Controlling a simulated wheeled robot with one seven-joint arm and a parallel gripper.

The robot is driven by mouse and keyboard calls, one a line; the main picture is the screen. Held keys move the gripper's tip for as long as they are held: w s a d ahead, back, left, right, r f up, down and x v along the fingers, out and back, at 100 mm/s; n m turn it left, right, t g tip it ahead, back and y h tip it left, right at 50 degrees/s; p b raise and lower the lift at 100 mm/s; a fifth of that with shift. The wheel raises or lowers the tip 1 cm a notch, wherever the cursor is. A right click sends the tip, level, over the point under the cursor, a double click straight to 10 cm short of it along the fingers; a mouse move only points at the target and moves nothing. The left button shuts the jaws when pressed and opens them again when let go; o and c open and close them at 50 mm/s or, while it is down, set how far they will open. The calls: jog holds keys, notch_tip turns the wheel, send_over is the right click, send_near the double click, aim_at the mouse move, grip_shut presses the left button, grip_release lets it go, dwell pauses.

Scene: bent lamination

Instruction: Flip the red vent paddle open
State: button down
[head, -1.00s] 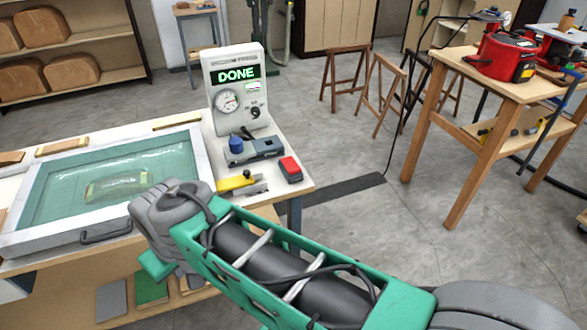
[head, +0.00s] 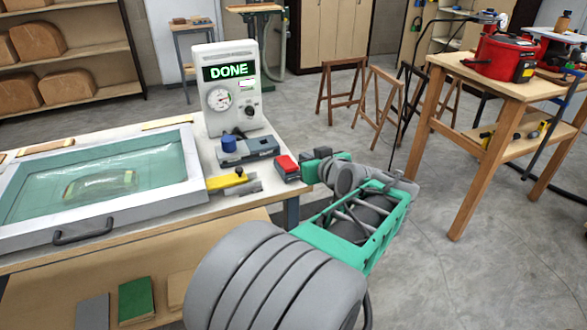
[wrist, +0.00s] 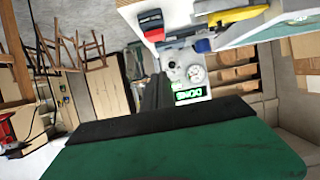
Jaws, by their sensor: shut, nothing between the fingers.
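The red vent paddle (head: 287,164) sits on top of a small grey block at the right end of the white bench. It looks flat on the block, but its exact tilt is too small to tell. It also shows near the top of the wrist view (wrist: 151,22), which is upside down. My gripper (head: 309,163) is at the bench's right edge, just right of the paddle. It is shut and empty; its fingers are small and partly hidden in the head view. I cannot tell whether it touches the block.
A grey device with a blue knob (head: 230,145) and a yellow-handled tool (head: 227,181) lie left of the paddle. Behind stands a control box (head: 232,88) reading DONE. A framed teal press (head: 95,185) fills the bench's left. Floor is open right of the bench.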

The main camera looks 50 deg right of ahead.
send_over(287, 163)
jog(key=s+a, duration=0.2)
jog(key=s, duration=0.2)
jog(key=f, duration=0.4)
jog(key=shift+w+f+p, duration=0.1)
jog(key=shift+w+p, duration=0.15)
jog(key=shift+p, duration=0.1)
jog(key=f, duration=0.2)
jog(key=shift+s+a+f, duration=0.15)
jog(key=shift+s+f, duration=0.2)
jog(key=shift+f, duration=0.45)
jog(key=shift+f, duration=0.1)
